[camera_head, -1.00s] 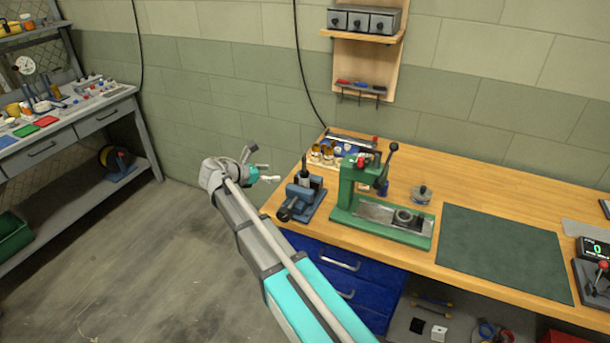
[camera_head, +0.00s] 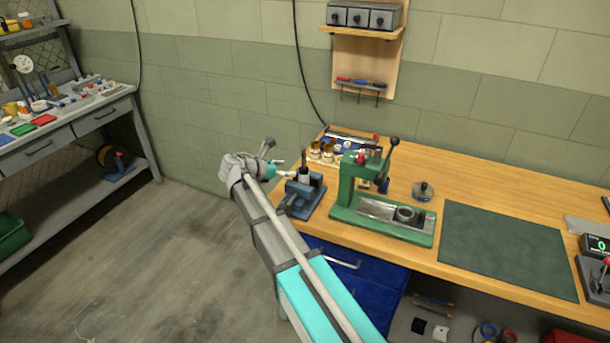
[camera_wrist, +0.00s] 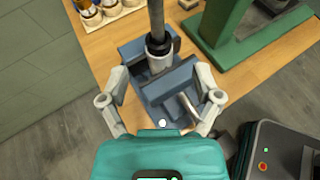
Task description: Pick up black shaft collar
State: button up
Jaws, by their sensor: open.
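A black ring that looks like the black shaft collar (camera_wrist: 162,46) sits around a dark upright shaft (camera_wrist: 156,15) in the wrist view, just above a light grey sleeve (camera_wrist: 158,62). The sleeve stands between the jaws of a blue-grey vise (camera_wrist: 178,82), which also shows on the bench in the head view (camera_head: 301,203). My gripper (camera_wrist: 163,72) is open and empty, with its fingers spread left and right of the vise in the wrist picture. In the head view my gripper (camera_head: 277,160) is just left of the vise, at the bench's left end. Contact cannot be judged.
A green press (camera_head: 380,222) stands right of the vise. Behind are small bottles in a wooden rack (camera_head: 322,158). A dark green mat (camera_head: 505,250) lies bare farther right on the bench. Open floor (camera_head: 150,260) lies to the left.

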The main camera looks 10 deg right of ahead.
aim_at(302, 168)
jog(key=shift+x, duration=1)
jog(key=shift+d, duration=0.1)
jog(key=b+x, duration=0.2)
jog(key=x, duration=0.1)
jog(key=shift+w+d+f, duration=0.1)
jog(key=shift+w+f, duration=0.05)
jog(key=shift+f, duration=0.1)
jog(key=shift+x, duration=0.75)
jog(key=shift+r, duration=0.15)
jog(key=c, duration=1)
jog(key=shift+r, duration=0.2)
notch_tip(302, 168, up, 18)
jog(key=p, duration=1.7)
jog(key=shift+f+p, duration=0.2)
jog(key=shift+p, duration=0.1)
